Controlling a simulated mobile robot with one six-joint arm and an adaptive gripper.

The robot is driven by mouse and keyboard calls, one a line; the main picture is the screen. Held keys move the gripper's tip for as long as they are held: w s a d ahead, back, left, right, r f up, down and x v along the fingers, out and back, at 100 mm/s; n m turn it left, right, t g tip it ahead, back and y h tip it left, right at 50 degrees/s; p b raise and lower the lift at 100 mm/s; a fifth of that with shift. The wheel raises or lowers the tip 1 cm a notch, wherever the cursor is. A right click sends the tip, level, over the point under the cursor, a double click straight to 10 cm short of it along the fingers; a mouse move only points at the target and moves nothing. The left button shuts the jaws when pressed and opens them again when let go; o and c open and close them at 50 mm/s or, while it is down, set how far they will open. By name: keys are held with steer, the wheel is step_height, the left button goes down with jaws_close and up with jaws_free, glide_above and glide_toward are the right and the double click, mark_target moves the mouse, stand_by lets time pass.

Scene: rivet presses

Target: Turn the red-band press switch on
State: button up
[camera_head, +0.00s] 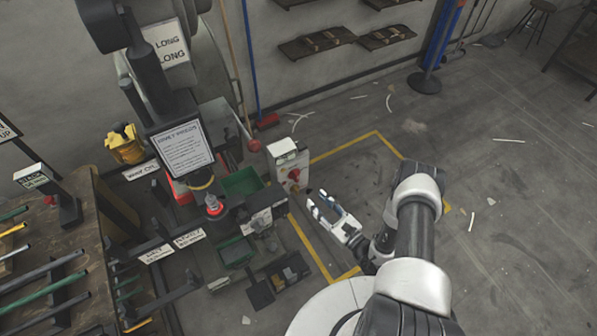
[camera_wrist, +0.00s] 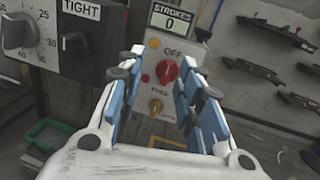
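The switch box (camera_head: 288,163) is a pale box with a red knob (camera_head: 294,174) on its front, beside the press (camera_head: 160,75). A counter (camera_wrist: 170,20) above reads STROKES 0. My gripper (camera_head: 319,205) is open and empty, apart from the box and to its right in the head view. In the wrist view the red knob shows between its blue fingers. A red band (camera_head: 180,190) shows low on the press.
Wall shelves (camera_head: 317,43) are behind. The floor at right is mostly clear.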

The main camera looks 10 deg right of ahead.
mark_target(298, 177)
step_height(298, 177, down, 4)
steer(key=s+d+m+h, duration=0.1)
steer(key=s+m+h, duration=0.1)
steer(key=h, duration=0.1)
steer(key=shift+t, duration=0.4)
steer(key=b+x, duration=0.1)
steer(key=x, duration=1)
steer(key=b+x, duration=0.1)
steer(key=x, duration=0.5)
steer(key=shift+f+b, duration=0.25)
steer(key=shift+b, duration=0.1)
steer(key=shift+c, duration=0.3)
steer(key=shift+s, duration=0.1)
jaws_close()
